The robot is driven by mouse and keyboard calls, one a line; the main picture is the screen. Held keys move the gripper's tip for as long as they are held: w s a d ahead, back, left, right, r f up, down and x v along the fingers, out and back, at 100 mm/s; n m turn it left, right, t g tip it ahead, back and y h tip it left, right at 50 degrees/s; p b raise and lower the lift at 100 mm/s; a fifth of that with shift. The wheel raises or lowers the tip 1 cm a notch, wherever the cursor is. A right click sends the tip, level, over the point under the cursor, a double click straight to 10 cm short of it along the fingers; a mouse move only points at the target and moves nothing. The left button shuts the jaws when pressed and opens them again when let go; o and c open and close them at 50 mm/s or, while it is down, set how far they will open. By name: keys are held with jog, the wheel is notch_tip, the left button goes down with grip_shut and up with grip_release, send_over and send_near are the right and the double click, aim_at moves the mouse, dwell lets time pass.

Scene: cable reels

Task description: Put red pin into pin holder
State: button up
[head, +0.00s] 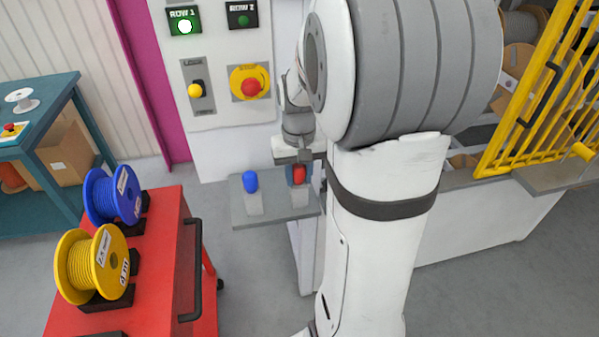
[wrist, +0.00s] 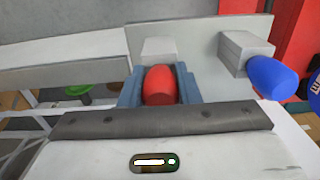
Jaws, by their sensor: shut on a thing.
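The red pin (wrist: 160,86) is between the two fingers of my gripper (wrist: 160,75), which is shut on it. In the head view the red pin (head: 299,174) is just above a pale holder block (head: 299,198) on the grey shelf (head: 276,217). In the wrist view this block (wrist: 158,49) lies straight beyond the pin. Whether the pin's lower end is inside it is hidden. A blue pin (head: 251,182) stands in the neighbouring block (head: 254,204) to the left; it also shows in the wrist view (wrist: 271,77) at the right.
A control panel (head: 222,62) with a red emergency button (head: 251,87) is behind the shelf. A red cart (head: 160,290) with blue (head: 101,196) and yellow (head: 78,266) reels stands at left. A yellow barred guard (head: 530,95) is at right. Open floor lies between cart and shelf.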

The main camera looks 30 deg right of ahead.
jog(key=o, duration=1)
jog(key=shift+o, duration=0.2)
jog(key=shift+r, duration=0.1)
notch_tip(320, 180, up, 8)
jog(key=shift+f, duration=0.15)
jog(key=shift+a, duration=0.1)
jog(key=s+a+f+n+t, duration=0.2)
jog(key=s+a+n, duration=0.1)
jog(key=s+a, duration=0.8)
jog(key=shift+s+a+f+t, duration=0.3)
jog(key=shift+s+f+t, duration=0.1)
jog(key=shift+s, duration=0.15)
